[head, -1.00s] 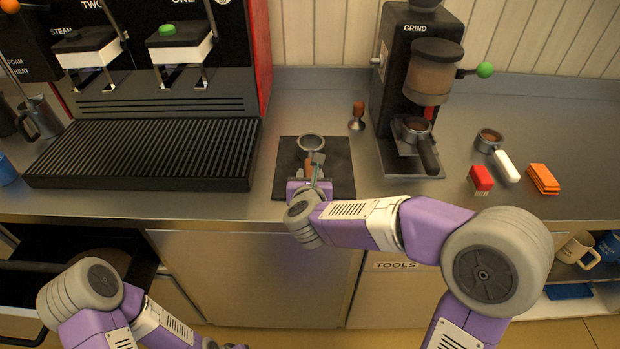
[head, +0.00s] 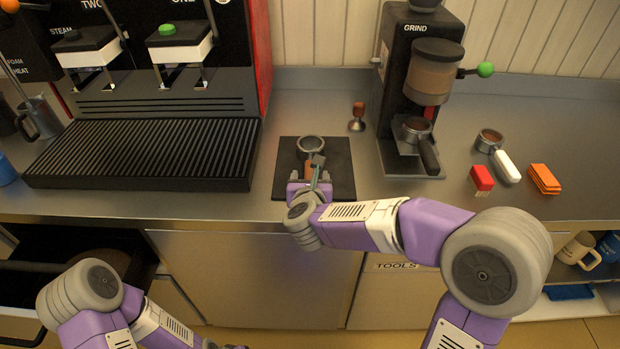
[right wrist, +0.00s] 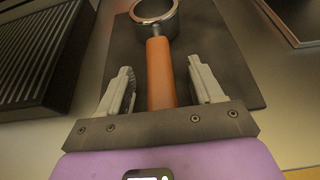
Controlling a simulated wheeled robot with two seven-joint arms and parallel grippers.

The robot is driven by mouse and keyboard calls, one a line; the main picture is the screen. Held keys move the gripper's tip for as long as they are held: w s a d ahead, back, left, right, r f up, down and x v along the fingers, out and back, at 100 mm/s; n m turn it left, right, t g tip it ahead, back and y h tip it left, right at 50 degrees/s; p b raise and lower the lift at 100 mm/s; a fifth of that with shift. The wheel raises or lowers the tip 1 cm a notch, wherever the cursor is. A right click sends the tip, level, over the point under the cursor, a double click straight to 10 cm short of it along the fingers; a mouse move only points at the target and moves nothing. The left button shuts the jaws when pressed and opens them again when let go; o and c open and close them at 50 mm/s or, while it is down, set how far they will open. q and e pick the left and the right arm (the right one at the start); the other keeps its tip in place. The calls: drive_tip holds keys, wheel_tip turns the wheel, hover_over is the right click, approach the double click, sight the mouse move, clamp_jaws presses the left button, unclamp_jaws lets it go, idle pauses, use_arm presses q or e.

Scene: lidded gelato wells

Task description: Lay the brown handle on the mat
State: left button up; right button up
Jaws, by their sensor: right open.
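The brown handle (right wrist: 161,75) belongs to a portafilter with a round metal ring (right wrist: 153,11). It lies on the black mat (right wrist: 215,62), and the ring also shows on the mat in the head view (head: 310,144). My right gripper (right wrist: 161,85) is open, with one finger on each side of the handle and a gap on both sides. In the head view my right gripper (head: 309,178) is over the mat's front part and partly hides the handle. My left arm is low at the left, and its gripper's fingers do not show.
A tamper (head: 357,118) stands behind the mat. The grinder (head: 415,90) holds another portafilter to the right. The drip tray (head: 145,152) is to the left. A white-handled portafilter (head: 503,163), a red brush (head: 481,179) and orange cloths (head: 543,179) lie farther right.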

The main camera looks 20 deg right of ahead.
drive_tip(key=shift+f, duration=0.1)
drive_tip(key=s+r, duration=0.1)
drive_tip(key=s, duration=0.1)
drive_tip(key=s+a+r+p, duration=0.1)
drive_tip(key=s+r, duration=0.1)
drive_tip(key=shift+s+a+r, duration=0.15)
drive_tip(key=shift+s+r, duration=0.05)
drive_tip(key=shift+r, duration=0.1)
drive_tip(key=shift+s, duration=0.15)
drive_tip(key=shift+s+r, duration=0.1)
drive_tip(key=p+v, duration=0.2)
drive_tip(key=v, duration=0.5)
drive_tip(key=shift+s, duration=0.25)
